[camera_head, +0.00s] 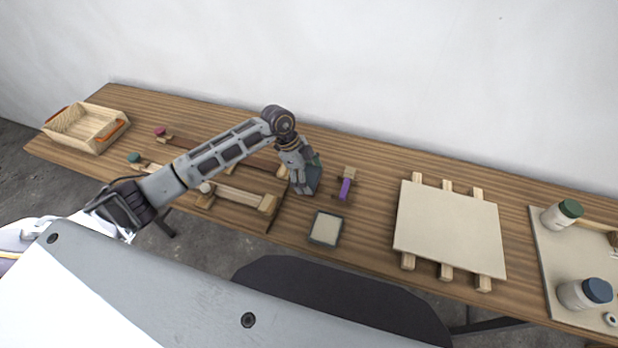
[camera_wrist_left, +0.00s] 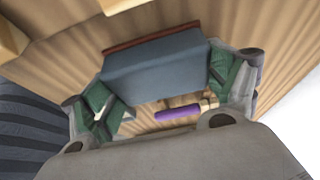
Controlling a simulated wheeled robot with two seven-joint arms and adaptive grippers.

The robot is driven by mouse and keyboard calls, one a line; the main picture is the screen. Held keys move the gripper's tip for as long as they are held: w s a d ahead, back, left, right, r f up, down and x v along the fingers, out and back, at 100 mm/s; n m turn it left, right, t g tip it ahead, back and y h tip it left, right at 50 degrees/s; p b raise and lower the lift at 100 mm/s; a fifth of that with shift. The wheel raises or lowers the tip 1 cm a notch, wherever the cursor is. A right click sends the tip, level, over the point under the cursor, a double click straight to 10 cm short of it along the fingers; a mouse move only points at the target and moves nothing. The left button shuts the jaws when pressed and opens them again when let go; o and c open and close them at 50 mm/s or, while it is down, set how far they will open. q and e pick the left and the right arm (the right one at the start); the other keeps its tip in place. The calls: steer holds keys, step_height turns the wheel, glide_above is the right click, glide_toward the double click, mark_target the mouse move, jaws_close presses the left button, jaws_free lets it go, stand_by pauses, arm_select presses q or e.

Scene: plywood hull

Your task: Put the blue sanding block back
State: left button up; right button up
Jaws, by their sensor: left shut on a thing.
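The blue sanding block (camera_wrist_left: 152,68) is held between the green-padded fingers of my left gripper (camera_wrist_left: 163,88) in the left wrist view. A reddish-brown strip runs along the block's far edge. In the head view, my left gripper (camera_head: 305,173) is over the middle of the bench, and the block (camera_head: 314,180) shows as a dark blue shape beside the fingers, partly hidden. A small dark-rimmed tray with a pale floor (camera_head: 340,230) lies on the bench nearer the front edge, below and right of the gripper; it looks empty. My right gripper is in neither view.
A purple-handled item (camera_head: 345,189) lies just right of the block. Wooden clamps (camera_head: 240,195) lie under my left arm. A pale board on wooden strips (camera_head: 450,230), a panel with jars (camera_head: 548,260) and a wooden crate (camera_head: 86,128) stand farther off.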

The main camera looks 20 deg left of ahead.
arm_select(q)
steer(key=shift+f, duration=0.55)
steer(key=shift+f, duration=0.15)
steer(key=o, duration=0.7)
steer(key=b+v, duration=0.1)
steer(key=v, duration=1.1)
